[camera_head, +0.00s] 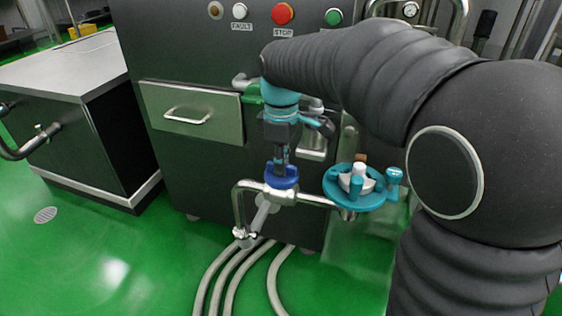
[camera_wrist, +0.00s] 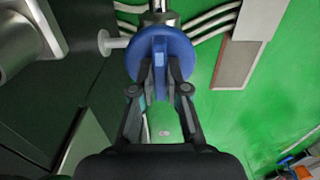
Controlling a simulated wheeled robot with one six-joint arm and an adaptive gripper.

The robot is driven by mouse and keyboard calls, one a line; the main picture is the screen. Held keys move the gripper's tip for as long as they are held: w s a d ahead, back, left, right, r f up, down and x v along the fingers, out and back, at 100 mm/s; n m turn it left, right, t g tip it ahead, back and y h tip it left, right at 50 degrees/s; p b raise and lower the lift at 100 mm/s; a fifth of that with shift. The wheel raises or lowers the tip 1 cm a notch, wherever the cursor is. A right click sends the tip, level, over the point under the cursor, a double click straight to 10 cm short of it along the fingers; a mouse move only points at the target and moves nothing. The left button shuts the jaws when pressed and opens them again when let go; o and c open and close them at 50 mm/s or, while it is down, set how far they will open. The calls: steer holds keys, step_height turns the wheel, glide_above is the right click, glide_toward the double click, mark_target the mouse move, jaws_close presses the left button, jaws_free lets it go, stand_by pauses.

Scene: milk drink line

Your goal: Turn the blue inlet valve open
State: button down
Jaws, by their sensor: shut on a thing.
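The blue inlet valve (camera_head: 283,179) is a round blue handle on a steel pipe at the front of the dark machine. In the wrist view the blue handle (camera_wrist: 160,50) is a disc with a raised bar across its middle. My gripper (camera_head: 281,160) points down onto the handle from above. In the wrist view my gripper's two fingers (camera_wrist: 160,82) are shut on the raised bar, one on each side.
A teal round fixture with knobs (camera_head: 361,188) stands close right of the valve. The machine (camera_head: 180,60) has a drawer (camera_head: 192,112) and a red stop button (camera_head: 283,13). Grey hoses (camera_head: 233,275) run over the green floor below. A steel-topped cabinet (camera_head: 75,68) is at left.

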steer(key=c, duration=1.2)
jaws_free()
step_height(320, 180, up, 12)
steer(key=shift+r, duration=0.1)
steer(key=shift+a, duration=0.1)
